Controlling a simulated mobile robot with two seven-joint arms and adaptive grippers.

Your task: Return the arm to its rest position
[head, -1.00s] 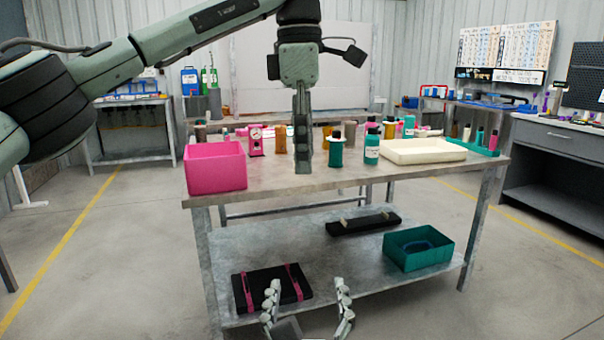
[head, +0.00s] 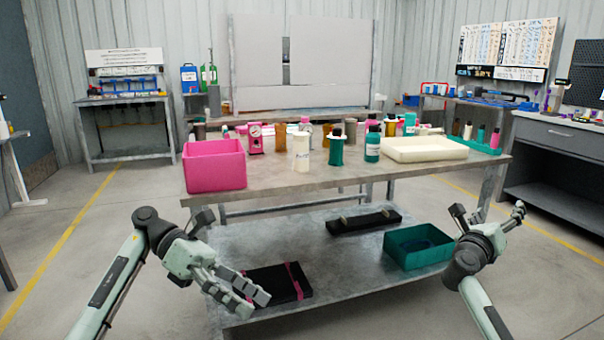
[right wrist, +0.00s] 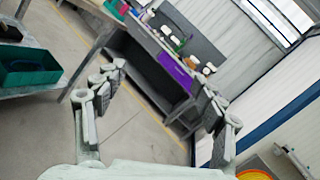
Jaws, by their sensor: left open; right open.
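My left gripper (head: 254,303) is low at the left in the head view, in front of the table's lower shelf. Its fingers point right and down, with nothing held between them. My right gripper (head: 518,210) is at the right, beside the table's right end, its fingers pointing up and right. In the right wrist view the right gripper (right wrist: 162,95) has its fingers wide apart with nothing between them. Both arms are clear of the tabletop.
The worktable (head: 290,182) holds a pink bin (head: 215,168), a cream tray (head: 425,150), a white bottle (head: 301,152) and several other bottles. Its lower shelf (head: 345,262) has a teal bin (head: 418,248) and a black case with pink straps (head: 280,283). Floor is free at the left.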

